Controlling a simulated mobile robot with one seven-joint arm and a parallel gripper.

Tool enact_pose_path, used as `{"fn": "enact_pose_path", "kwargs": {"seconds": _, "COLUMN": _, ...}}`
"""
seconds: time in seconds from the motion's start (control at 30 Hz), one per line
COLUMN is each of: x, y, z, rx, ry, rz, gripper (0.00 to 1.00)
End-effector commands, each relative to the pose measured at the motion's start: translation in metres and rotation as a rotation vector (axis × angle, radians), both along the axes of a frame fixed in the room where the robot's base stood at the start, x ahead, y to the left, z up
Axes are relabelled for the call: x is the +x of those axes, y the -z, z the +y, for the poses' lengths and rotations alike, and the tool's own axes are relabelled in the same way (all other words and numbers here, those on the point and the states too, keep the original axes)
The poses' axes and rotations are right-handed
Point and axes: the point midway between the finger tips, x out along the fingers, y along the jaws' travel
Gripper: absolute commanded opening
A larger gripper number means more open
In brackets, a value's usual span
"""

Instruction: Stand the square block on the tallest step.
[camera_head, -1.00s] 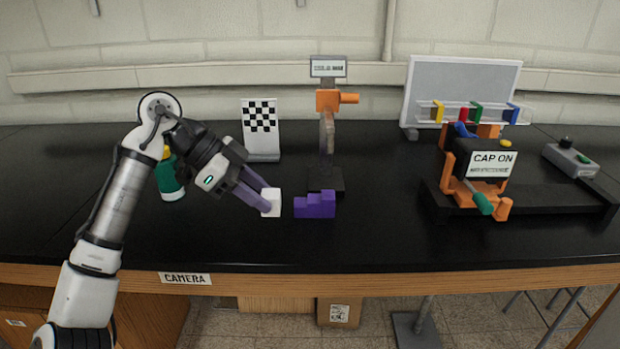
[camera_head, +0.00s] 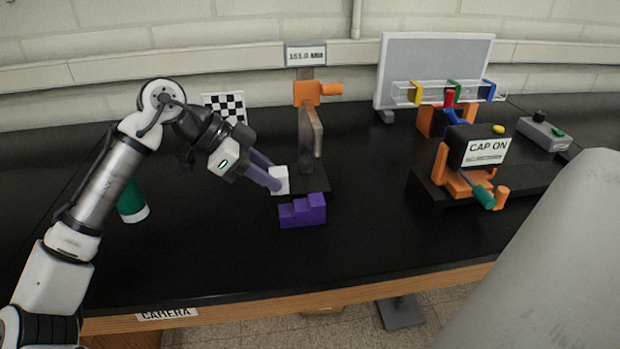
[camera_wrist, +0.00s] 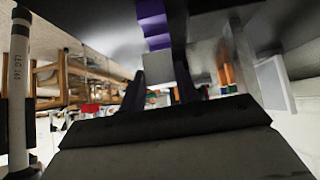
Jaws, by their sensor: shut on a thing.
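The white square block (camera_head: 280,180) is between the fingertips of my gripper (camera_head: 275,182), which is shut on it. The purple stepped block (camera_head: 302,211) stands on the black bench, with its tallest step (camera_head: 317,207) at the right end. In the head view the white block shows just above the lowest, left end of the steps; the exact gap cannot be told. In the wrist view the block (camera_wrist: 183,75) shows as a pale shape between the dark fingers, with the purple steps (camera_wrist: 152,22) beyond it near the top.
A gauge stand with an orange clamp (camera_head: 307,92) and a display rises just behind the steps. A green-and-white bottle (camera_head: 131,203) is at the left, partly behind my arm. The "CAP ON" fixture (camera_head: 485,152) is at the right. The bench front is clear.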

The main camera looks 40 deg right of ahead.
Motion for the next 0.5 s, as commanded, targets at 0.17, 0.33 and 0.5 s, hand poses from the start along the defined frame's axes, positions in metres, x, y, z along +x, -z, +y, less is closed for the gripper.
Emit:
{"fn": "enact_pose_path", "kwargs": {"seconds": 0.17, "x": -0.025, "y": -0.003, "z": -0.04, "rx": 0.002, "ry": 0.004, "rz": -0.003, "gripper": 0.03}}
{"fn": "enact_pose_path", "kwargs": {"seconds": 0.33, "x": -0.039, "y": -0.001, "z": -0.063, "rx": 0.001, "ry": 0.001, "rz": -0.002, "gripper": 0.03}}
{"fn": "enact_pose_path", "kwargs": {"seconds": 0.5, "x": -0.041, "y": 0.005, "z": -0.068, "rx": 0.002, "ry": -0.001, "rz": 0.001, "gripper": 0.03}}
